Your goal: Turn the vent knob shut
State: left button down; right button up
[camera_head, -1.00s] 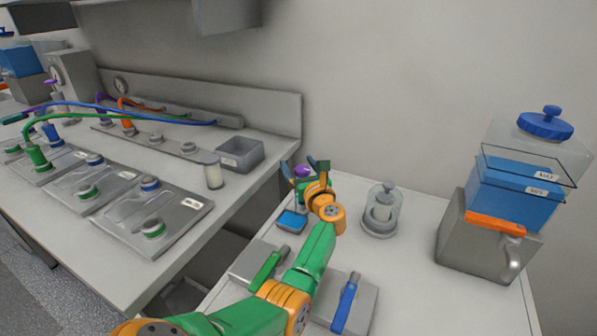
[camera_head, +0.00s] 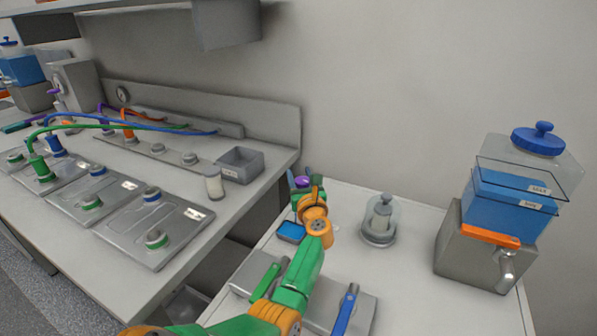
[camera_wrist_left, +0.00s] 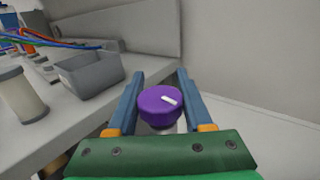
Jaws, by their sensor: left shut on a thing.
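The vent knob (camera_head: 302,182) is a round purple cap at the left back of the white side bench. In the left wrist view the knob (camera_wrist_left: 157,105) shows large, with a white mark on its top pointing toward the right. My left gripper (camera_head: 304,180) is at the knob. Its two blue-grey fingers stand on either side of the knob, and it is shut on it. Its fingers also show in the left wrist view (camera_wrist_left: 159,98). The knob's stem is mostly hidden behind the gripper. My right gripper is not in view.
A small blue-screened device (camera_head: 291,231) sits beside my wrist. A glass-domed holder (camera_head: 380,222) stands to the right, then a blue tank (camera_head: 507,205). A green lever (camera_head: 265,281) and a blue lever (camera_head: 345,308) lie in front. A grey bin (camera_head: 240,165) is on the left bench.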

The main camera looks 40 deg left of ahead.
pick_arm(q)
jog(key=shift+w+d+m+t+h+p, duration=0.2)
jog(key=shift+m+t+h+p, duration=0.4)
jog(key=shift+m+t+h, duration=0.45)
jog(key=shift+w+d+m+t+h+p, duration=0.1)
jog(key=shift+d+m+t+h+p, duration=0.1)
jog(key=shift+m+t+h+p, duration=0.85)
jog(key=shift+w+d+m+t+h+p, duration=0.2)
jog(key=shift+m+t+h, duration=0.6)
jog(key=shift+h, duration=0.6)
jog(key=shift+d+f+m+t+h, duration=0.15)
jog(key=shift+m+t+h, duration=0.35)
jog(key=shift+m+h, duration=0.6)
jog(key=shift+d+m+h+b, duration=0.35)
jog(key=shift+m+h+b, duration=0.85)
jog(key=shift+h+b, duration=0.9)
jog(key=shift+d+m+h+b, duration=0.3)
jog(key=shift+m+h+b, duration=0.9)
jog(key=shift+h+b, duration=0.9)
jog(key=shift+d+m+h+b, duration=0.35)
jog(key=shift+m+h+b, duration=0.85)
jog(key=shift+h+b, duration=0.85)
jog(key=shift+y, duration=0.25)
jog(key=shift+c, duration=1.5)
grip_release()
